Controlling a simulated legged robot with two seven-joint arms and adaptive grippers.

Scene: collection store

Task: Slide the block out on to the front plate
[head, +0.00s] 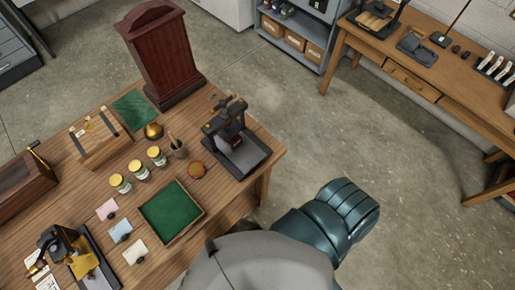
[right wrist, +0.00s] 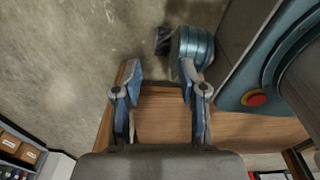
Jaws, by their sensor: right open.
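A small dark press (head: 228,122) stands near the right edge of the wooden table in the head view. A dark shape sits between its uprights; I cannot tell for sure that it is the block. A flat grey plate (head: 249,158) with a dark rim extends from the press's front. My right gripper (right wrist: 161,72) shows in the right wrist view with its two blue-grey fingers apart and nothing between them. Brown wood shows behind the fingers and concrete floor beyond their tips. The right gripper is not visible in the head view. My left gripper is in neither view.
Open floor (head: 340,130) separates this table from the workbench (head: 405,82).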

